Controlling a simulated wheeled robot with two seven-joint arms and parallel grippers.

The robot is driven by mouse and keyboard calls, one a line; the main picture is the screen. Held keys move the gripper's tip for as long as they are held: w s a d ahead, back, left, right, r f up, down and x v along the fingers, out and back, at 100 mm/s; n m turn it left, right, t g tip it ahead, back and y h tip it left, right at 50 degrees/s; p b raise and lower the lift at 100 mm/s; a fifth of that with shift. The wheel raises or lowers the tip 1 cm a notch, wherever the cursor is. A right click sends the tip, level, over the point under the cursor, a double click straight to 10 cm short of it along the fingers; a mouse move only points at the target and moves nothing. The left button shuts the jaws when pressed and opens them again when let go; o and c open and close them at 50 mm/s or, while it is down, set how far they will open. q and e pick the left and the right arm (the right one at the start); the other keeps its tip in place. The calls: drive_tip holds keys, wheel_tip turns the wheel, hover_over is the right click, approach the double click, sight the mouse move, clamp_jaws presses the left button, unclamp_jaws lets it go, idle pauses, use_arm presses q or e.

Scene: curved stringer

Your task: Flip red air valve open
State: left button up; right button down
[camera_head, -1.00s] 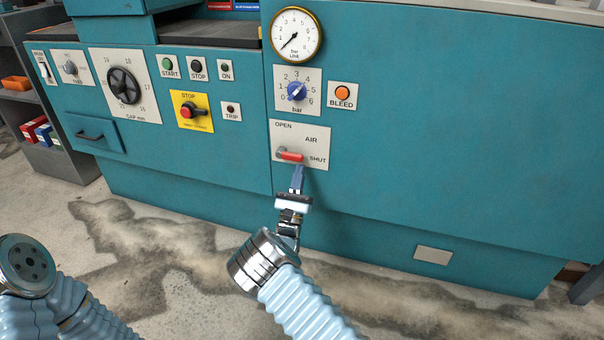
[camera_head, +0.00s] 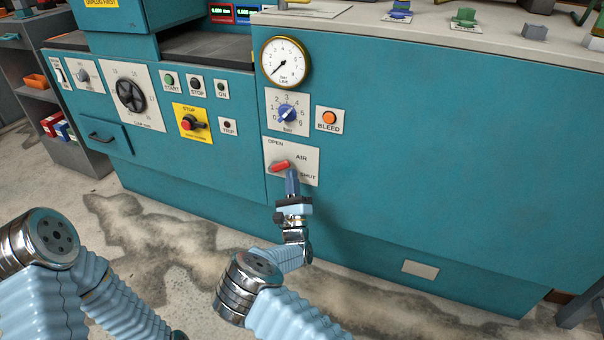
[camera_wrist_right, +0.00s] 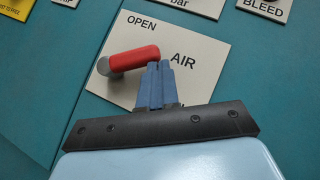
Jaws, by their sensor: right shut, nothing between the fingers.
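The red air valve lever (camera_head: 280,166) sits on a pale plate (camera_head: 308,155) marked OPEN, AIR and SHUT, on the teal machine front. In the right wrist view the lever (camera_wrist_right: 135,58) tilts a little upward to the right from its grey pivot, its free end pointing towards AIR. My right gripper (camera_head: 292,174) is shut and empty, with its fingertips just below the lever's free end. In the right wrist view its blue fingers (camera_wrist_right: 160,68) stand beside and under that end; contact cannot be told for certain. The left gripper is out of view.
Above the plate are a blue bar knob (camera_head: 287,113), an orange BLEED button (camera_head: 329,118) and a round gauge (camera_head: 286,62). A red stop switch (camera_head: 189,123) on yellow is to the left. The teal panel to the right is clear.

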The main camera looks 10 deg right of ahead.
sight(284, 163)
drive_tip(key=shift+w+a+r+p, duration=0.3)
drive_tip(key=shift+r+p, duration=0.35)
drive_tip(key=shift+r, duration=0.2)
drive_tip(key=shift+w+a+r+p, duration=0.15)
drive_tip(key=shift+a+r+p, duration=0.2)
drive_tip(key=shift+r+p, duration=0.45)
drive_tip(key=shift+w+a+r+p, duration=0.3)
drive_tip(key=shift+r+p, duration=0.2)
drive_tip(key=shift+r, duration=0.45)
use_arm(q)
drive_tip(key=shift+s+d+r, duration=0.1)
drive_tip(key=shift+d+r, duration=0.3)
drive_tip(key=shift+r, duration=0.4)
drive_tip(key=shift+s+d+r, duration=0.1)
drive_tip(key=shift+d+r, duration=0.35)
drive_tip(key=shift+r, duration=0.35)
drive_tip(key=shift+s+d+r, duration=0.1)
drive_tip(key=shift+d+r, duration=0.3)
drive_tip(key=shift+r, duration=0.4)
use_arm(e)
drive_tip(key=shift+w+a+r, duration=0.2)
drive_tip(key=shift+a+r, duration=0.1)
drive_tip(key=shift+a, duration=0.1)
drive_tip(key=shift+w+a+r, duration=0.1)
